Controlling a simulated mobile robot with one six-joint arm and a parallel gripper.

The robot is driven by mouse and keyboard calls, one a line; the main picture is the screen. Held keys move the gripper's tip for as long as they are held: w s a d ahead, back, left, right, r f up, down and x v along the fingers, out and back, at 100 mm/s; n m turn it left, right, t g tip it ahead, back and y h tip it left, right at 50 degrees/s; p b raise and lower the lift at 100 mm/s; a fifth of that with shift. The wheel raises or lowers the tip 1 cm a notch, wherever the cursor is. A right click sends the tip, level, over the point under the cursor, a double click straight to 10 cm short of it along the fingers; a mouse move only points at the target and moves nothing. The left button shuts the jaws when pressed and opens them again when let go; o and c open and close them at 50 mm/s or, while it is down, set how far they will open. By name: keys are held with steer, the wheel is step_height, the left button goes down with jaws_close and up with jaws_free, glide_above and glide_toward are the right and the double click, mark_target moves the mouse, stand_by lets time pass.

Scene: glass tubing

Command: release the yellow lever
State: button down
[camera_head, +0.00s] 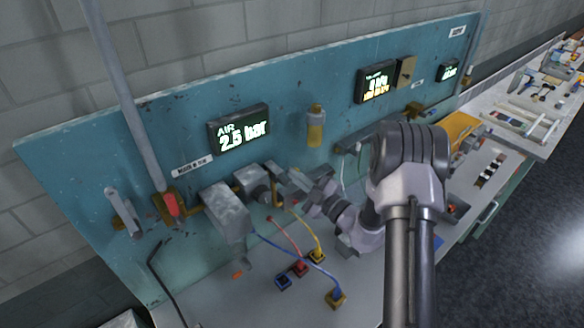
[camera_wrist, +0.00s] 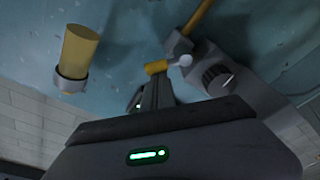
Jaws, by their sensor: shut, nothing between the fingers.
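A small yellow block, which looks like the end of the yellow lever (camera_wrist: 156,68), shows in the wrist view right at my fingertips. I cannot tell whether the fingers touch it. My gripper (camera_wrist: 153,88) is shut with nothing between its fingers, close to the teal panel. In the head view my gripper (camera_head: 291,184) reaches left to the panel, by a grey box-shaped fitting (camera_head: 252,181). The lever cannot be made out there, as the gripper and fittings crowd that spot.
A grey fitting with a dark knob (camera_wrist: 216,79) is right of my fingertips. A yellow cylinder (camera_wrist: 80,48) in a pale collar is to the left. The panel (camera_head: 90,160) carries an "AIR 2.5 bar" display (camera_head: 239,132). Coloured cables run to blocks (camera_head: 336,298) on the bench below.

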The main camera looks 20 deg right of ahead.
steer(key=shift+w+d+f+m+t+h+p, duration=0.2)
steer(key=shift+d+f+m+p, duration=0.3)
steer(key=shift+m, duration=0.8)
steer(key=shift+w+d+f+m+t+h+p, duration=0.25)
steer(key=shift+m+p, duration=0.4)
steer(key=shift+m, duration=0.65)
steer(key=shift+w+d+f+m+t+h+p, duration=0.15)
steer(key=shift+d+f+m+p, duration=0.35)
steer(key=shift+m, duration=0.8)
